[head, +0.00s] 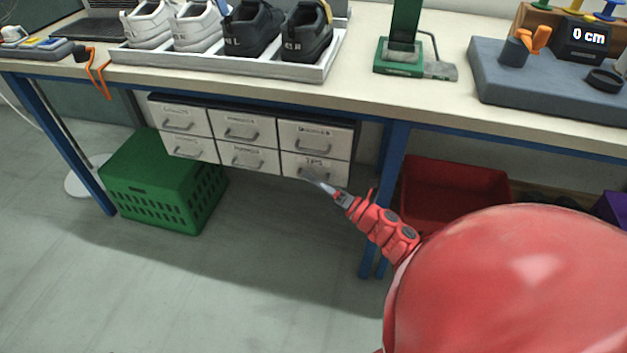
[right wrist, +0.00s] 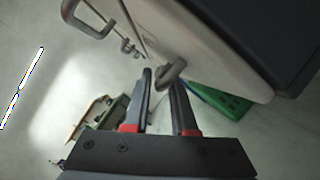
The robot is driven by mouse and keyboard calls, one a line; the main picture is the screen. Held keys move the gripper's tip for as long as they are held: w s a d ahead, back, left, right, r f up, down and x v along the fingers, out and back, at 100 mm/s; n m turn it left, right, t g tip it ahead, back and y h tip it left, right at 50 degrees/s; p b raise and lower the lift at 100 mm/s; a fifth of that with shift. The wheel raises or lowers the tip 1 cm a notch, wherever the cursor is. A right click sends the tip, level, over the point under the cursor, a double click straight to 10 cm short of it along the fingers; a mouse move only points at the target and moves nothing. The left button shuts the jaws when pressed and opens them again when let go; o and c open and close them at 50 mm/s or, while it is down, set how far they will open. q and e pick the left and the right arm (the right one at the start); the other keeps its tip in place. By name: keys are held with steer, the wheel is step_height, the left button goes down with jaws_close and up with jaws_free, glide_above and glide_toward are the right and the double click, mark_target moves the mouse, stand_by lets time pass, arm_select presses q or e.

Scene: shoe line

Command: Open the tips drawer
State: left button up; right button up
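The tips drawer (head: 328,166) is the lower right one in the white drawer unit under the bench. Its front looks flush with its neighbours, so it appears shut. Its grey bar handle (head: 309,176) is partly hidden by my right gripper (head: 319,183), which reaches up to it from the lower right. In the right wrist view, the gripper's two dark fingers (right wrist: 161,79) stand apart, with a handle (right wrist: 173,70) at their tips. I cannot tell whether either finger touches it. My left gripper is not in view.
Other drawers (head: 243,128) with handles sit left of and above the tips drawer. A blue bench leg (head: 393,160) stands to the right. A green crate (head: 160,180) is on the floor at left, a red bin (head: 455,185) at right. The floor in front is clear.

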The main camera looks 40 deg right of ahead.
steer(key=shift+w, duration=0.1)
jaws_close()
stand_by(1.4)
